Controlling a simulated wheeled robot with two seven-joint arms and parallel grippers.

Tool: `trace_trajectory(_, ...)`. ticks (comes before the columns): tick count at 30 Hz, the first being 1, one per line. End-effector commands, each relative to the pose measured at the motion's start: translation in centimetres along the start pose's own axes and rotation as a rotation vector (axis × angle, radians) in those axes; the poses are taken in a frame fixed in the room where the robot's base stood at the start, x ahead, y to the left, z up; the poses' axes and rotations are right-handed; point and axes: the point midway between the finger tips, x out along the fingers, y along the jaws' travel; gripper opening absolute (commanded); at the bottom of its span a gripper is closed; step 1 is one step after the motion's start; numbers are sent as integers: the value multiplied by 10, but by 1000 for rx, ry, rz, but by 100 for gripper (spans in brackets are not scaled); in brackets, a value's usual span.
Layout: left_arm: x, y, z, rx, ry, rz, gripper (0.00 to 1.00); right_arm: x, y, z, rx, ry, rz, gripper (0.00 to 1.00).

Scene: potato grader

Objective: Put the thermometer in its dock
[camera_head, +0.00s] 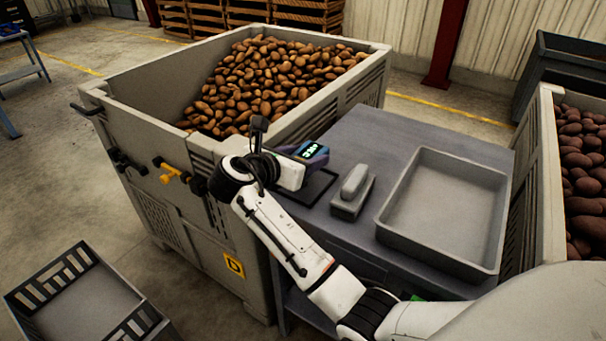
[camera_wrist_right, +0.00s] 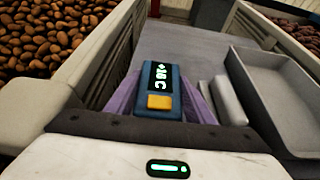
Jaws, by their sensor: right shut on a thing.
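The thermometer (camera_head: 313,150) is a blue handheld device with a lit green display. In the right wrist view the thermometer (camera_wrist_right: 160,88) also shows an orange button below its screen. My right gripper (camera_head: 298,153) is shut on it, with purple fingers at both sides, and holds it over the left part of the grey table. A small grey block with a rounded raised top (camera_head: 352,190) stands on the table to the right of the gripper. It may be the dock, but I cannot tell for sure. My left gripper is not in view.
A dark square outline (camera_head: 325,191) lies on the table (camera_head: 400,137) below the gripper. A shallow grey tray (camera_head: 445,205) fills the table's right side. A large potato bin (camera_head: 180,165) stands close at the left, another (camera_head: 549,170) at the right. An empty crate (camera_head: 85,300) sits on the floor.

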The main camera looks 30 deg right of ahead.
Motion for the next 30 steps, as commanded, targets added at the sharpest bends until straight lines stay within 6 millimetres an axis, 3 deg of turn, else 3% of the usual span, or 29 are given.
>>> trace_trajectory(10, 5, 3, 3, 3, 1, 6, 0, 19, 0, -45, 0, -1, 1, 19)
trace_trajectory(24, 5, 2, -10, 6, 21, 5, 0, 21, 1, -51, 1, -2, 2, 19)
trace_trajectory(25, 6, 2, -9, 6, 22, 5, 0, 22, 1, -52, 2, -1, 2, 51)
trace_trajectory(26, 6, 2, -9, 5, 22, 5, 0, 22, 1, -52, 2, -1, 2, 56)
trace_trajectory(30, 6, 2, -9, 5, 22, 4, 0, 22, 1, -52, 2, -1, 2, 56)
